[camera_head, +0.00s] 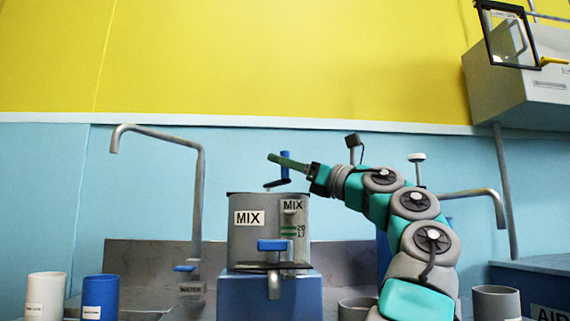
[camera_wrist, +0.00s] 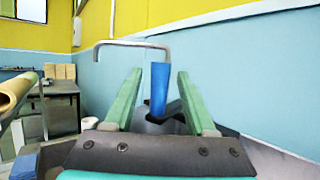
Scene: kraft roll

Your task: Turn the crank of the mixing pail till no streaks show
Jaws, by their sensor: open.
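The mixing pail (camera_head: 255,232) is a grey pot labelled MIX, standing on a blue block (camera_head: 250,296). Its crank has a dark arm on top and an upright blue handle (camera_head: 285,165). My gripper (camera_head: 272,158) is level with this handle, just above the pail's rim. In the wrist view, the blue handle (camera_wrist: 159,90) stands between the two green fingers of my gripper (camera_wrist: 159,78), with gaps on both sides. The fingers are open. The inside of the pail is hidden in both views, so I cannot see any streaks.
A bent tap pipe (camera_head: 198,190) stands left of the pail. A white cup (camera_head: 45,294) and a blue cup (camera_head: 100,296) stand at the far left. A grey cup (camera_head: 496,303) is at the right. A grey cabinet (camera_head: 520,80) hangs at upper right.

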